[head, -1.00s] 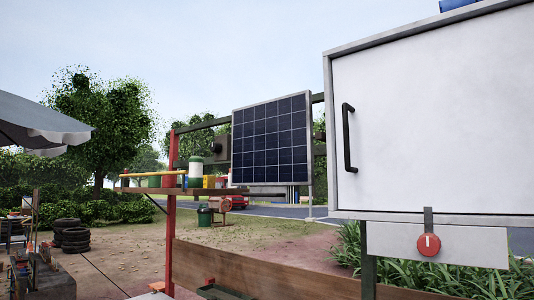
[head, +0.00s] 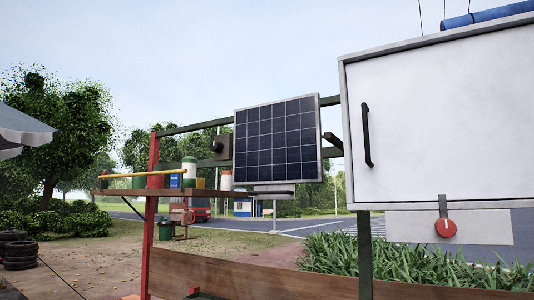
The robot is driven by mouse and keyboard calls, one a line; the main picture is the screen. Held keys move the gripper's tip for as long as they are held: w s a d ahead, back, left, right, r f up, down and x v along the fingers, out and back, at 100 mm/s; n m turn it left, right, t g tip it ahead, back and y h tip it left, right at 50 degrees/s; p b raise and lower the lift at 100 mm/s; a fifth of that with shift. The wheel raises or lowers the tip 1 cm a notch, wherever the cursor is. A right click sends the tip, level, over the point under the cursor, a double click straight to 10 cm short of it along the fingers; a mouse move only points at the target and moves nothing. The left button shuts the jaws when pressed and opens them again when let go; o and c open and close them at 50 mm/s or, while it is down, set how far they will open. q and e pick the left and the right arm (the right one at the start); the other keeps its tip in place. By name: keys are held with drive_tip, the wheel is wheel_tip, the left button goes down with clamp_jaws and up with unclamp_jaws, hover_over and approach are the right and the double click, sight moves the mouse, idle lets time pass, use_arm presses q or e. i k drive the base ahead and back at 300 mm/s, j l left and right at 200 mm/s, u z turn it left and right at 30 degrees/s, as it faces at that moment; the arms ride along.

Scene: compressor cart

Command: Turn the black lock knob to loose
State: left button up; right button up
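No knob that I can clearly tell as the black lock knob shows. A small dark box (head: 220,145) with a roundish dark part on its front is fixed to the rail left of the solar panel (head: 277,142); it is too small to tell whether that part is the knob or how it is set. A red round knob (head: 446,229) hangs on a dark bracket under the white cabinet (head: 440,120) at the right. Neither of my grippers is in view.
A shelf (head: 225,193) with several jars and cans sticks out at the left by a red post (head: 150,240). A wooden board (head: 240,277) runs low across the front, with green plants (head: 400,262) behind it. Tires (head: 20,254) lie far left.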

sight(218, 147)
drive_tip(key=i+j+z, duration=0.15)
drive_tip(key=j, duration=0.25)
drive_tip(key=i+j+z, duration=0.1)
drive_tip(key=i+j, duration=0.15)
drive_tip(key=j, duration=0.15)
drive_tip(key=i+j+z, duration=0.15)
drive_tip(key=j, duration=0.3)
drive_tip(key=i+j+z, duration=0.1)
drive_tip(key=j, duration=0.35)
drive_tip(key=i+j+z, duration=0.15)
drive_tip(key=j, duration=0.3)
drive_tip(key=i+j+z, duration=0.1)
drive_tip(key=j, duration=0.4)
